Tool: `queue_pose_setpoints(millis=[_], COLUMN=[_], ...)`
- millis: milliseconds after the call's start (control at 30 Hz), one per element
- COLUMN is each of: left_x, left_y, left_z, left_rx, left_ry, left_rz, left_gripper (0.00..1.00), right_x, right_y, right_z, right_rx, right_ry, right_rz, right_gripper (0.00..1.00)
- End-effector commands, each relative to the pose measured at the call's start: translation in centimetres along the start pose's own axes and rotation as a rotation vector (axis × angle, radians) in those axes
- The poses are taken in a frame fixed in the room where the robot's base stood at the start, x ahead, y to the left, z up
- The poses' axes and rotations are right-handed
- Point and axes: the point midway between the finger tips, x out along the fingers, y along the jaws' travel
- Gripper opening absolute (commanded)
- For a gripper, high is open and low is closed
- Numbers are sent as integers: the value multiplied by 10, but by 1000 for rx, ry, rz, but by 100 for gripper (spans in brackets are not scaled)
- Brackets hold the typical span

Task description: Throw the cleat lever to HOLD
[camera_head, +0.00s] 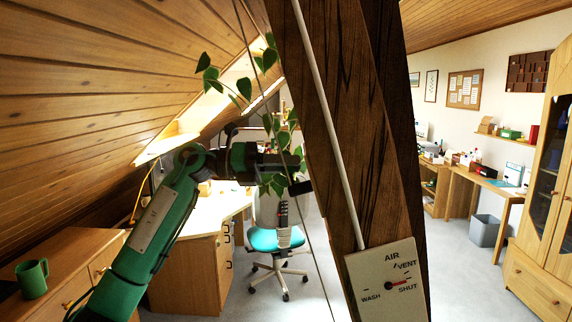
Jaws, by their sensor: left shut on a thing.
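My left gripper (301,187) reaches in from the left, beside the dark timber brace (345,120). It is shut at the thin cord (318,258) that slants down past the brace; leaves partly cover the jaws. I cannot make out a cleat lever or a HOLD mark; the jaws and leaves may hide them. A white panel (371,298) low on the brace is marked AIR, VENT, SHUT and WASH; its red pointer (397,286) points towards SHUT. My right gripper is out of view.
A leafy vine (243,88) hangs around the gripper. Behind are a teal swivel chair (277,239) and a wooden desk (188,270). A green mug (32,278) stands on the cabinet at left. The sloping wood ceiling (90,80) is close at left. Floor right of the brace is open.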

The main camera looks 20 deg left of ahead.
Motion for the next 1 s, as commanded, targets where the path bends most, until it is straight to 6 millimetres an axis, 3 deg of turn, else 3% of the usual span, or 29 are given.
queue_pose_setpoints(millis=[367, 1000], left_x=[-1, -4], left_y=[-2, -29], left_z=[-2, -16], left_rx=[54, 563], left_ry=[-10, -100], left_rz=[14, 140], left_gripper=[0, 0], right_x=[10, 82], right_y=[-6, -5], right_z=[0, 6], right_rx=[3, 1], right_ry=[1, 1], right_rz=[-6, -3], right_gripper=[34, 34])
